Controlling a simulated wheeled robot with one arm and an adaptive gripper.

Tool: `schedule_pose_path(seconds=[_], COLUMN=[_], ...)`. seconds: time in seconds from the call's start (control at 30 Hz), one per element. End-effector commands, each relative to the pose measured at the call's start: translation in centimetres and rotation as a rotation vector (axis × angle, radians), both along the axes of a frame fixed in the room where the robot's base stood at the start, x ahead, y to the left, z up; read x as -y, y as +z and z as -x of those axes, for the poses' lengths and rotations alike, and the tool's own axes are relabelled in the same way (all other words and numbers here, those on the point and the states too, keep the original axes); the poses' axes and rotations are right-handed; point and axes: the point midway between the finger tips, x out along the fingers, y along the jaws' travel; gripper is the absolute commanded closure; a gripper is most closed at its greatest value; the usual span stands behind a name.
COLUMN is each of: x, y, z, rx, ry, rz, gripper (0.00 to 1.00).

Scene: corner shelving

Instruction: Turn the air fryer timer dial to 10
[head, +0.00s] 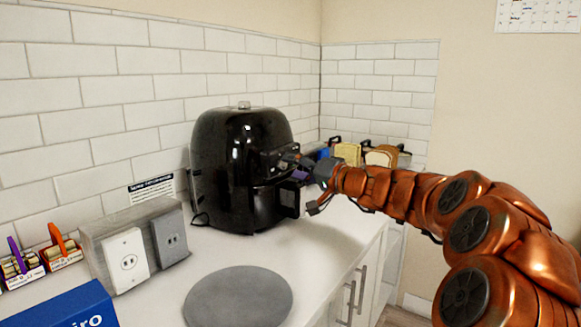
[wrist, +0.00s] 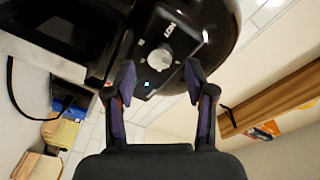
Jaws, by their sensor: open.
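The black air fryer (head: 225,170) stands on the white counter against the tiled wall, its front facing right. Its light grey round timer dial (wrist: 159,59) shows in the wrist view on a black panel with white markings, too small to read, and a small blue light. My gripper (wrist: 158,80) is open, with one finger on each side of the dial in that view. I cannot tell whether the fingers touch it. In the head view my gripper (head: 306,172) is at the fryer's front, and the dial is hard to make out there.
A round grey mat (head: 238,298) lies on the counter in front. A grey outlet box (head: 140,243) stands left of the fryer. Bread-like items (head: 382,156) stand behind my gripper. The fryer's basket handle (head: 288,198) sticks out below the panel.

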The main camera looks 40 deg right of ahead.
Motion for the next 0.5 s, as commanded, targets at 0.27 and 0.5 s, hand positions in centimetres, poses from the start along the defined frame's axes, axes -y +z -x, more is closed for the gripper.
schedule_pose_path(seconds=[0.27,0.5], x=[-0.4,-0.4], y=[-0.1,-0.1], z=[-1.8,-1.8], rx=[-0.001,-0.001], ry=[0.002,0.001], rz=[-0.001,-0.001], gripper=[0.45,0.45])
